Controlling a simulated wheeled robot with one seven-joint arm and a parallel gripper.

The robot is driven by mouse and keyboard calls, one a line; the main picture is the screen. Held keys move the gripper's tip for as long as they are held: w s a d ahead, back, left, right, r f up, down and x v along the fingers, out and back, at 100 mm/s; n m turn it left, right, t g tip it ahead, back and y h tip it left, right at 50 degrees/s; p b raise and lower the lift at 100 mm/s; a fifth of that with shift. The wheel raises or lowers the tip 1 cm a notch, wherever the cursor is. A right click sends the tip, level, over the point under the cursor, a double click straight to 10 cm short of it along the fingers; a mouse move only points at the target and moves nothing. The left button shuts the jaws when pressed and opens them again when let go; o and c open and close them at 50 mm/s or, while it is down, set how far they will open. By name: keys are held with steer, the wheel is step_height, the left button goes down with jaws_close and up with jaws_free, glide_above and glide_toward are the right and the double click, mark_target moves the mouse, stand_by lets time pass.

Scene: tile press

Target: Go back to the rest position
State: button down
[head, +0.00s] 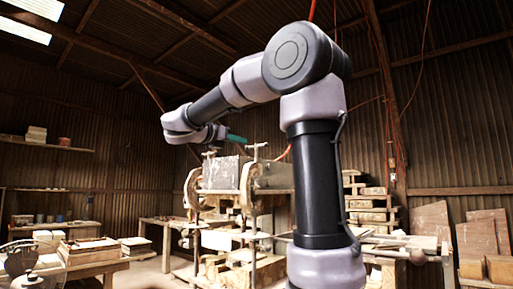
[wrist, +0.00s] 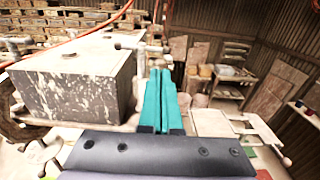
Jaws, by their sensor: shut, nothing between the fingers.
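My gripper (wrist: 159,78) has teal fingers that are shut against each other with nothing between them in the wrist view. In the head view my gripper (head: 236,138) shows small and teal at the end of my raised arm. It is above and behind the tile press (head: 222,173), a grey block on a rusty frame with upright screw handles. In the wrist view the press's worn grey block (wrist: 82,84) fills the left side, beside the fingers and apart from them in the picture.
A wooden workbench (head: 97,259) with boxes stands at the left. Stacked boards (head: 368,207) and leaning panels (head: 480,240) are at the right. An orange cable (wrist: 75,40) runs across the upper left of the wrist view. The air around my raised arm looks open.

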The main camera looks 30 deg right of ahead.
steer(key=shift+v, duration=0.95)
steer(key=s+a+f+m+g+y, duration=0.1)
steer(key=s+f+m+y, duration=0.5)
steer(key=f, duration=0.4)
steer(key=s+f+m+g+y, duration=0.1)
steer(key=s+f+m+y, duration=0.45)
steer(key=f, duration=0.55)
steer(key=s+a+f+m+t+y, duration=0.1)
steer(key=s+a+f+m+y, duration=0.2)
steer(key=a+m, duration=0.2)
steer(key=s+a+f+m+t+y, duration=0.2)
steer(key=s+a+f+m+y, duration=0.2)
steer(key=m, duration=0.5)
steer(key=shift+s+a+m, duration=0.2)
steer(key=shift+a+m, duration=0.15)
steer(key=shift+a, duration=0.3)
